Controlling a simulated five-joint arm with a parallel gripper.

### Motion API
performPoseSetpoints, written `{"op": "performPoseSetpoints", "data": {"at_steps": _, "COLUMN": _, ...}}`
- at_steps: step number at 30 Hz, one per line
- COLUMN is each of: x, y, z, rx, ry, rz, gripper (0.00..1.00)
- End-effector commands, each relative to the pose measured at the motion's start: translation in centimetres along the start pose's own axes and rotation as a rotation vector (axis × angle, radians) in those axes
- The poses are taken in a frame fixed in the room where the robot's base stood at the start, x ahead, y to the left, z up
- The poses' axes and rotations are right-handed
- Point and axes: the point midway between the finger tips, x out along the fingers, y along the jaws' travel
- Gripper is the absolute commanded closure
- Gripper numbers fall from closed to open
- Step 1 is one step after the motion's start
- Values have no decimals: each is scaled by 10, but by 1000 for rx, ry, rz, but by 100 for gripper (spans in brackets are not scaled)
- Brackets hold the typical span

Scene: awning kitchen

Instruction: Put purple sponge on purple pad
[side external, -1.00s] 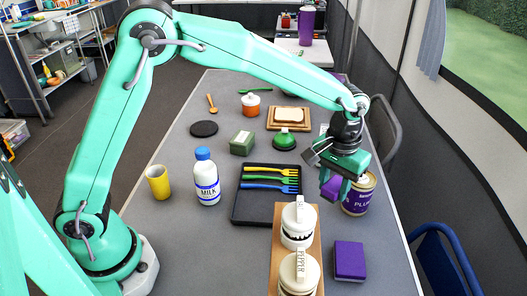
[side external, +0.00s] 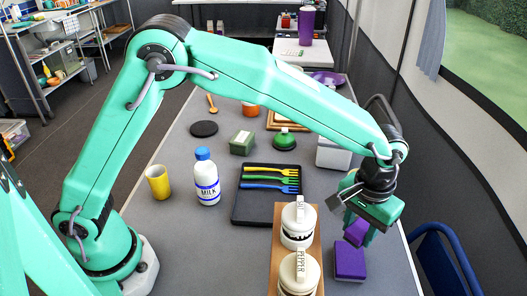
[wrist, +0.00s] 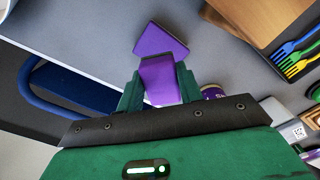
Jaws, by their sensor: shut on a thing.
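The purple sponge (side external: 354,232) is held between the fingers of my gripper (side external: 361,235), which is shut on it above the table's right side. The purple pad (side external: 350,263) lies flat on the grey table near the front right. In the side view the sponge is just above and behind the pad, and its lower edge seems close to the pad; the exact gap is hard to tell. In the wrist view the sponge (wrist: 159,80) sits between the green fingers, with the pad (wrist: 161,41) beyond it, partly overlapped by the sponge.
A labelled can (wrist: 213,92) is beside my gripper in the wrist view. A blue chair (side external: 440,258) stands past the table's right edge.

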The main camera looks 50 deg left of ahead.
Motion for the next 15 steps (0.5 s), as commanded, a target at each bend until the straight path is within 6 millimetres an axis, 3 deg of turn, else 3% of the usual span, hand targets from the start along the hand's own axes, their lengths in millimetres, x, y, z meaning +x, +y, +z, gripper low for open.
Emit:
{"op": "performPoseSetpoints", "data": {"at_steps": 6, "x": 30, "y": -1, "z": 0, "rx": 0, "ry": -3, "rz": -2, "gripper": 86}}
{"op": "performPoseSetpoints", "data": {"at_steps": 15, "x": 39, "y": 0, "z": 0, "rx": 0, "ry": 0, "rz": 0, "gripper": 86}}
